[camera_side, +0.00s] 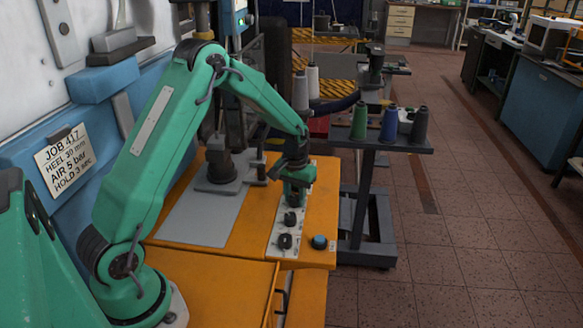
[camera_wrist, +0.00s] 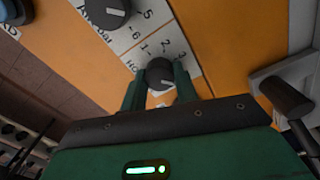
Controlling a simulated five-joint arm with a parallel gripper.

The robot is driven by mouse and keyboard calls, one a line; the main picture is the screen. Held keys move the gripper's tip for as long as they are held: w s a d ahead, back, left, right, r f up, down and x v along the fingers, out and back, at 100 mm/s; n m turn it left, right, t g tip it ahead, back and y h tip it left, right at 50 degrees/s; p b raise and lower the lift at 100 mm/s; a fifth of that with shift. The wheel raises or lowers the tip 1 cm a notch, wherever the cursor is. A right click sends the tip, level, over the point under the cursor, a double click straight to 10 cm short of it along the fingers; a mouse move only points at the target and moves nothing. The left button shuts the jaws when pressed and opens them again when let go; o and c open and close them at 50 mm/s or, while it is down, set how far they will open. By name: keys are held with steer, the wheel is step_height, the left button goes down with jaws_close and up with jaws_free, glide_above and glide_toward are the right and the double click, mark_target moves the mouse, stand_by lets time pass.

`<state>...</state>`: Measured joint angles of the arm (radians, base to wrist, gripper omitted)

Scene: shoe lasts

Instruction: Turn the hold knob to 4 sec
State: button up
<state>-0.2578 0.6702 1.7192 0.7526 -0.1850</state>
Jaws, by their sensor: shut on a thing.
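The hold knob (camera_wrist: 160,72) is dark and round, on a white label strip with the numbers 1, 2 and 3 and the partly visible letters "HO". It sits between the two green fingers of my gripper (camera_wrist: 159,84), which is shut on it. I cannot tell which number the knob points to. In the side view my gripper (camera_side: 296,190) is low over the far end of the white control strip (camera_side: 275,243) and hides the knob there. A job card (camera_side: 64,160) at the left reads "JOB 417, HEEL 30 mm, AIR 5 bar, HOLD 3 sec".
Another dark knob (camera_wrist: 108,12), beside numbers 5 and 6, is close by. Two dark knobs (camera_side: 290,219) (camera_side: 285,241) and a blue button (camera_side: 319,242) are nearer the front of the orange machine top. Thread spools (camera_side: 388,125) stand on a shelf to the right.

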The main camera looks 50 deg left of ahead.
mark_target(295, 197)
steer(key=shift+n, duration=0.5)
steer(key=o, duration=1)
steer(key=shift+r, duration=0.15)
step_height(295, 197, up, 7)
steer(key=shift+r, duration=0.3)
